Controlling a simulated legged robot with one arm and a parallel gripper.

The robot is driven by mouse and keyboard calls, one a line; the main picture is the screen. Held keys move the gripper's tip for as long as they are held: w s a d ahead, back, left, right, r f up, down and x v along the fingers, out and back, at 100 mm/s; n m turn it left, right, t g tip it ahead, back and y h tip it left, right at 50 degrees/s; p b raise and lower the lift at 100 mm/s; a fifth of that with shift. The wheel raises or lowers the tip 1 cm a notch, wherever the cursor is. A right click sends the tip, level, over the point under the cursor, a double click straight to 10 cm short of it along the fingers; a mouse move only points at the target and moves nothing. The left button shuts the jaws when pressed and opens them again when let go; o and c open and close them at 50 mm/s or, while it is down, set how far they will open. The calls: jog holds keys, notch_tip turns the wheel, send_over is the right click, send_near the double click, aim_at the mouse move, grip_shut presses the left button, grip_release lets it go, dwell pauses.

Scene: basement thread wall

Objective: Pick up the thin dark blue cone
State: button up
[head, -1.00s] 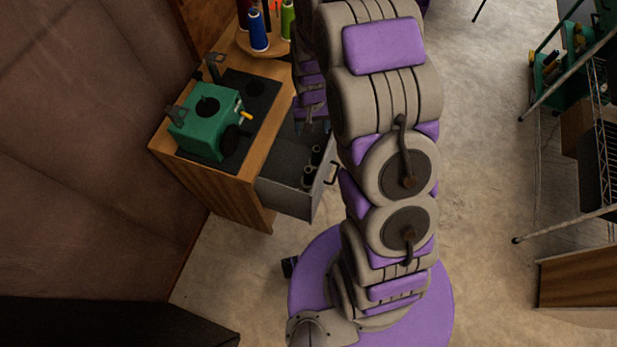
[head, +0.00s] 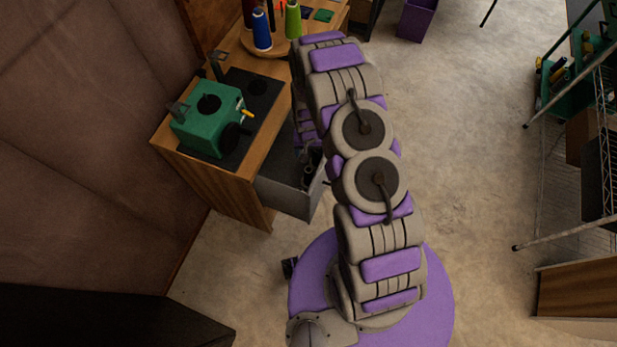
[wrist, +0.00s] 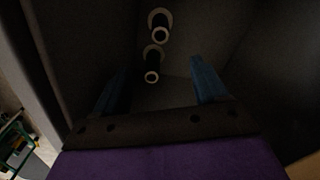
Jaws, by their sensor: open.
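My gripper (wrist: 160,75) is open, its two blue fingers reaching into the dark drawer (head: 285,195). In the wrist view two dark, narrow spools or cones with pale ring ends lie in the drawer. The nearer one (wrist: 153,65) appears between the finger directions, and the farther one (wrist: 160,25) is beyond it. Nothing is between the jaws that I can see as held. Their colour is too dark to tell as blue. In the head view a bright blue cone (head: 261,30) stands on a round wooden tray. My arm hides part of the drawer.
A green machine (head: 208,120) sits on the wooden cabinet (head: 215,190) above the open drawer. A green cone (head: 293,20) stands near the blue one. The drawer walls are close around my gripper. A wire rack (head: 600,120) stands right; the floor between is clear.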

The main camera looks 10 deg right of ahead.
aim_at(309, 170)
notch_tip(309, 170, down, 16)
jog(key=b, duration=0.3)
jog(key=shift+f, duration=0.15)
grip_shut()
dwell(0.8)
